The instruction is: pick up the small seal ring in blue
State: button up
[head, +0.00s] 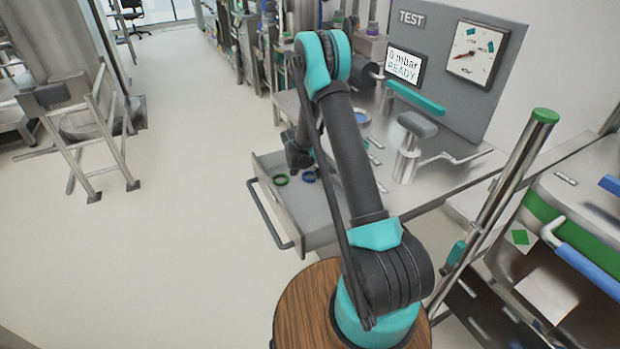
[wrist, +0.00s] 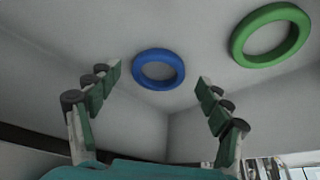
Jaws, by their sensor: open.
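The small blue seal ring (wrist: 158,54) lies flat on the floor of an open drawer, near one of its inner corners in the wrist view. It also shows in the head view (head: 309,179). My gripper (wrist: 160,78) is open and empty, its two fingers spread to either side below the ring in the wrist picture. The ring appears beyond the fingertips, apart from both. In the head view my gripper (head: 299,160) is over the drawer, close to the ring, and its fingers are too small to make out.
A green ring (wrist: 270,35) lies in the same drawer, to the right of the blue one in the wrist view. The drawer (head: 278,207) stands out from a workbench (head: 432,183). Its walls rise around the rings. Open floor (head: 190,220) lies to the left.

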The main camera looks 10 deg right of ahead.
jog(key=shift+x, duration=0.85)
jog(key=c, duration=1.1)
jog(key=shift+o, duration=0.2)
